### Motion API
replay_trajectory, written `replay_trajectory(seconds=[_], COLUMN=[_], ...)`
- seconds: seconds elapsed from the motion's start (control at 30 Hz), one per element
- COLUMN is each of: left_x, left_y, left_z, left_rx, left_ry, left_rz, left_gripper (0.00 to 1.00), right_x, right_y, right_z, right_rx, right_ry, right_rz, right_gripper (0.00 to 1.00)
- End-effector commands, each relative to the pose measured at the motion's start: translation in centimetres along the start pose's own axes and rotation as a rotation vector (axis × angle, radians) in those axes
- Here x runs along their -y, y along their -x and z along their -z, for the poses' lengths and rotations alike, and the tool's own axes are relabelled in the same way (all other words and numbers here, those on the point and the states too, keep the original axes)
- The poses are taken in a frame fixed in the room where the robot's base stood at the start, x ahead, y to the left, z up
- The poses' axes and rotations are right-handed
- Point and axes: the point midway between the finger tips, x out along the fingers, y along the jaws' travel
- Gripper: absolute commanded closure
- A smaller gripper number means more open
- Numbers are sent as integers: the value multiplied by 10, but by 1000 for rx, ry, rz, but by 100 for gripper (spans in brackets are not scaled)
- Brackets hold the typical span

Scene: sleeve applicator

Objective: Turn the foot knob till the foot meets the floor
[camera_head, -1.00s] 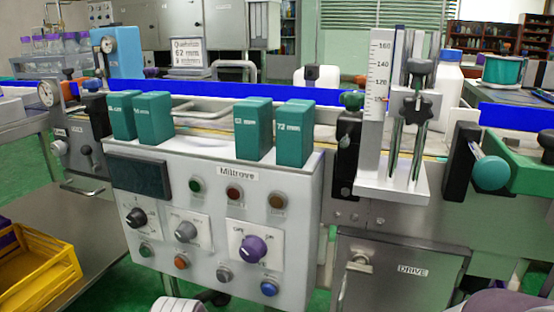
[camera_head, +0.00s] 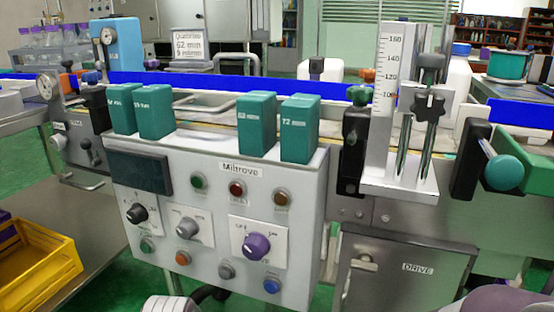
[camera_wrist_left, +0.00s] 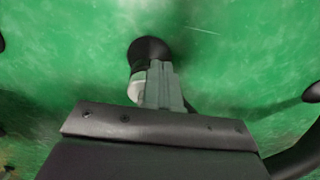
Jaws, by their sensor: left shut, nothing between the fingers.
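In the left wrist view, a dark round foot (camera_wrist_left: 148,47) shows against the green floor (camera_wrist_left: 235,50). A pale, rounded part with a dark band (camera_wrist_left: 137,88) sits just below it in the picture; I cannot tell if this is the foot knob. My left gripper (camera_wrist_left: 160,70) is shut and empty, its grey fingers right beside the pale part and overlapping the foot in view. I cannot tell if they touch, nor whether the foot meets the floor. The head view shows neither the foot nor either gripper's fingers.
In the head view, a grey control box (camera_head: 215,225) with knobs and buttons hangs on the machine's front. Right of it are a metal drive door (camera_head: 400,275) and a teal-ended handle (camera_head: 503,173). A yellow crate (camera_head: 38,262) stands at the lower left.

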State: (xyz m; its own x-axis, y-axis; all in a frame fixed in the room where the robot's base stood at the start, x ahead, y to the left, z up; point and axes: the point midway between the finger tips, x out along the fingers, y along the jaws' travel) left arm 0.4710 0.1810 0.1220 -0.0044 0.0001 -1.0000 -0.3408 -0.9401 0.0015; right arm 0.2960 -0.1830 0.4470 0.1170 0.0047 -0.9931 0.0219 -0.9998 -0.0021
Motion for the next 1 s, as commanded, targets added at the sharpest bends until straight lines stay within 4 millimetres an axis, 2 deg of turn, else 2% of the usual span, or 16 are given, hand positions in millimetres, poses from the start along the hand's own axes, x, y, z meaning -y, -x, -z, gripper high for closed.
replay_trajectory(seconds=[0.1,0.37,0.47,0.77,1.0], left_x=[1,4,4,3,3], left_y=[3,5,15,62,61], left_z=[4,-4,-4,-6,-6], left_rx=[-10,-8,-7,-4,-3], left_ry=[0,0,-1,-1,-1], left_rz=[3,3,2,1,1], left_gripper=[100,100,100,100,100], right_x=[0,0,0,0,0], right_y=[1,9,17,59,57], right_z=[0,1,2,7,7], right_rx=[0,0,0,0,0], right_ry=[0,0,0,0,0], right_rz=[0,0,0,0,0], right_gripper=[57,57,57,57,57])
